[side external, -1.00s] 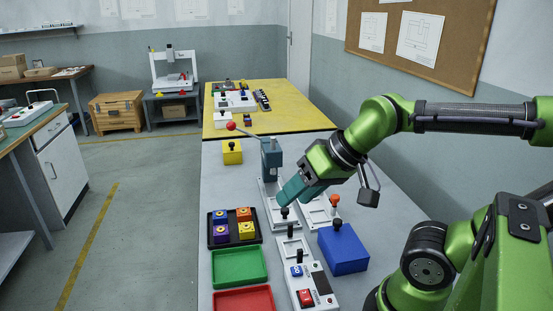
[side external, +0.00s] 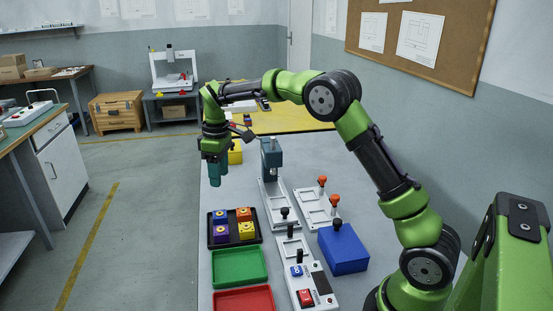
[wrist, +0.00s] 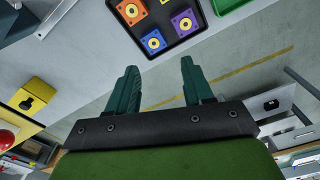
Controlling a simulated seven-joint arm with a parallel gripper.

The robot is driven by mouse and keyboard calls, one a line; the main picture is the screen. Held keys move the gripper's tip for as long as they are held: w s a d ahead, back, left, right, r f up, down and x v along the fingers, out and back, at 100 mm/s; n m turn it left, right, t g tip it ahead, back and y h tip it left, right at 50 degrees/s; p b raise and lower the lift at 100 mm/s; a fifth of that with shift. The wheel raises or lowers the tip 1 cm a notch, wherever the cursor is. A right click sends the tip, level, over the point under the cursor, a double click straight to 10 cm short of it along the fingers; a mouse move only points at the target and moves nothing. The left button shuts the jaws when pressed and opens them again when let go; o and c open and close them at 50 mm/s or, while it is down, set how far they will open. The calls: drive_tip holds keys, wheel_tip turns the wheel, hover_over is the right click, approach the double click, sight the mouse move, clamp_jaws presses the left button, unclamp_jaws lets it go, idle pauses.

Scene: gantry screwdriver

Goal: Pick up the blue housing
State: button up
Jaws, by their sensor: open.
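The blue housing (side external: 220,217) is a small blue block with a yellow ring on top. It sits in the back-left of a black tray (side external: 234,245), and in the wrist view it is the block (wrist: 153,41) nearest my fingers. My gripper (side external: 216,182) points down, above and behind the tray near the table's left edge. Its two teal fingers (wrist: 159,67) are spread apart with nothing between them. They are clear of the blue housing.
Orange (side external: 244,214), purple (side external: 221,234) and yellow (side external: 246,231) blocks share the tray. A green tray (side external: 239,267) lies in front. A press (side external: 271,160) stands to the right, and a larger blue box (side external: 342,250) with a black knob is farther right.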

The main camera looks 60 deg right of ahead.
sight(219, 213)
drive_tip(key=f+n, duration=0.1)
drive_tip(key=f, duration=0.4)
drive_tip(key=w+f+n, duration=0.1)
drive_tip(key=f, duration=0.4)
drive_tip(key=w+f+n, duration=0.1)
drive_tip(key=f+n, duration=0.1)
drive_tip(key=f, duration=0.3)
drive_tip(key=shift+w+d, duration=0.15)
drive_tip(key=shift+d, duration=0.15)
drive_tip(key=shift+c, duration=0.3)
drive_tip(key=c, duration=0.7)
